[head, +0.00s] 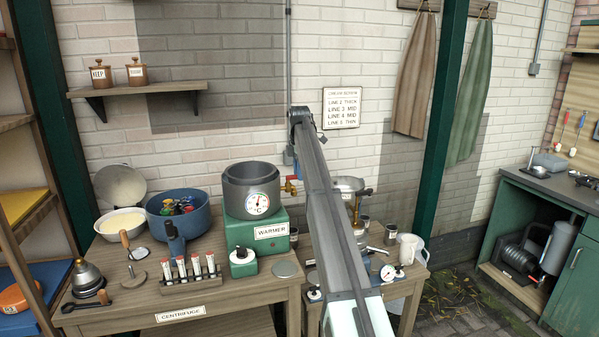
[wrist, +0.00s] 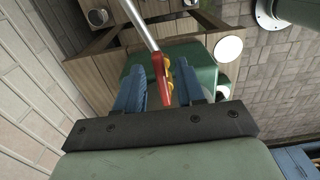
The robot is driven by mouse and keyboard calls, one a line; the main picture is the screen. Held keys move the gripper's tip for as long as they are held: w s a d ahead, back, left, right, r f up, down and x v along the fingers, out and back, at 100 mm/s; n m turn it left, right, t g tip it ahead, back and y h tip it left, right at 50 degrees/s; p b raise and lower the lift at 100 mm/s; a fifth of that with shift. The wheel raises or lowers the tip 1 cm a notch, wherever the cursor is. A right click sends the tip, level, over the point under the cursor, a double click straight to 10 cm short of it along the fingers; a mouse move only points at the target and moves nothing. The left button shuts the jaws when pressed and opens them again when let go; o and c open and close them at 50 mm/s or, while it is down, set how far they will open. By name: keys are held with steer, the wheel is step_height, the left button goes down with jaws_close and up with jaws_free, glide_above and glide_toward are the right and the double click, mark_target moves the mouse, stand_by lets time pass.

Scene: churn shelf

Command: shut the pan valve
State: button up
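The pan (head: 250,190) is a dark round vessel with a dial gauge, standing on the green warmer (head: 258,230). The red and brass valve (head: 292,186) shows just right of the pan, partly beside my arm. In the wrist view, the valve's red lever (wrist: 159,72) and brass parts show between the two blue fingers of my gripper (wrist: 158,85). The fingers are apart, with visible gaps on both sides of the lever; I cannot tell whether either touches it.
A second metal vessel (head: 349,186) stands behind my arm to the right. A silver rod (wrist: 138,22) runs up from the lever.

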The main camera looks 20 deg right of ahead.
mark_target(291, 176)
jaws_close()
stand_by(0.3)
steer(key=shift+s+m, duration=0.15)
steer(key=shift+m, duration=0.15)
steer(key=s+m, duration=0.1)
steer(key=m, duration=0.3)
steer(key=s+a+m, duration=0.1)
steer(key=m, duration=0.3)
steer(key=s+a+m, duration=0.1)
steer(key=m, duration=0.2)
steer(key=shift+s+a+m, duration=0.2)
steer(key=shift+s+m, duration=0.15)
steer(key=shift+m, duration=0.05)
steer(key=m, duration=0.1)
steer(key=a+m, duration=0.1)
steer(key=m, duration=0.1)
steer(key=a+m, duration=0.1)
steer(key=m, duration=0.1)
steer(key=shift+s, duration=0.2)
steer(key=shift+m, duration=0.4)
